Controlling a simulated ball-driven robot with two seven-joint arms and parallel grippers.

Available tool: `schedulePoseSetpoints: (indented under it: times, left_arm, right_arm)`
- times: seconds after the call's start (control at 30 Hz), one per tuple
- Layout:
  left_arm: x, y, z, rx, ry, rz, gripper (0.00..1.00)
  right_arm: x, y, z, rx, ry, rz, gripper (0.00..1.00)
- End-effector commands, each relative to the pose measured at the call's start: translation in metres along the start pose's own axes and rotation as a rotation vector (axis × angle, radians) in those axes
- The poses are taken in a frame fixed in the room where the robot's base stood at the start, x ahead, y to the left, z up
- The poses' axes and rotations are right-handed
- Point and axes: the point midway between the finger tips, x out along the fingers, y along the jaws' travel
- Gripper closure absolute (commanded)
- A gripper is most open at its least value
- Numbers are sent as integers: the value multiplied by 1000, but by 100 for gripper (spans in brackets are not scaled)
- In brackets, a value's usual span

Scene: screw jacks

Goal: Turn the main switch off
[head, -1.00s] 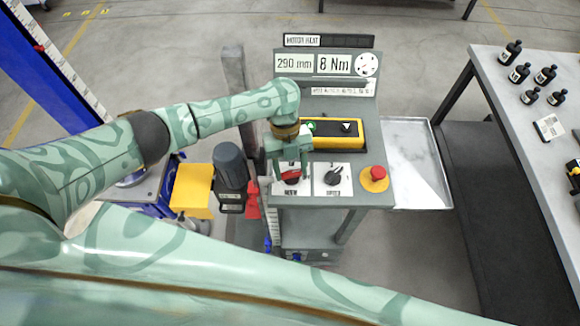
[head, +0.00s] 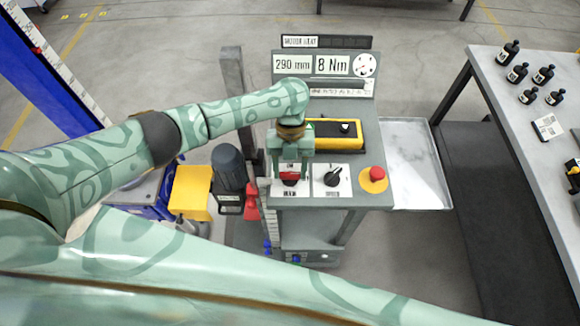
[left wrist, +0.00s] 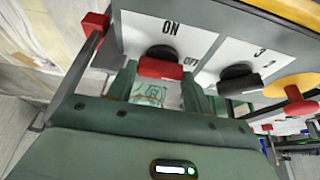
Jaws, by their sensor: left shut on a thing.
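The main switch (head: 290,178) is a red bar knob on a white plate on the grey console. In the left wrist view the red knob (left wrist: 160,68) lies crosswise, with its right end by the word OFF and ON printed above it. My left gripper (head: 290,174) is over the plate, its fingers on either side of the knob; it is shut on the knob. The fingers also show in the left wrist view (left wrist: 160,88). The tips are partly hidden behind the knob there. My right gripper is not in view.
A black selector knob (head: 332,178) and a red mushroom button (head: 376,174) on yellow sit right of the switch. A yellow box (head: 335,134) lies behind. A grey motor (head: 229,168) is left. An empty metal tray (head: 415,165) is on the right.

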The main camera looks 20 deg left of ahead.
Motion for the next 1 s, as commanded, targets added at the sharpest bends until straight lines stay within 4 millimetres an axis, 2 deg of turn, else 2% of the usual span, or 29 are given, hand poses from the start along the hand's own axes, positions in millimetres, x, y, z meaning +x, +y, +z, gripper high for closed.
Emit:
schedulePoseSetpoints:
  times: [0.07,0.1,0.13,0.17,0.87,1.0]
  left_arm:
    - [-1,0,0,3,-2,0,72]
    - [-1,0,0,3,-2,0,38]
    - [-1,0,0,3,-2,0,30]
    - [-1,0,0,3,-2,0,27]
    - [1,3,1,-8,0,3,27]
    - [2,4,0,-105,1,-37,27]
  right_arm:
    - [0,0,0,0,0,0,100]
    - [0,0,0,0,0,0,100]
    - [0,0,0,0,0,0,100]
    - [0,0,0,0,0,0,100]
    - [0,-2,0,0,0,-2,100]
    - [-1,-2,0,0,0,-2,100]
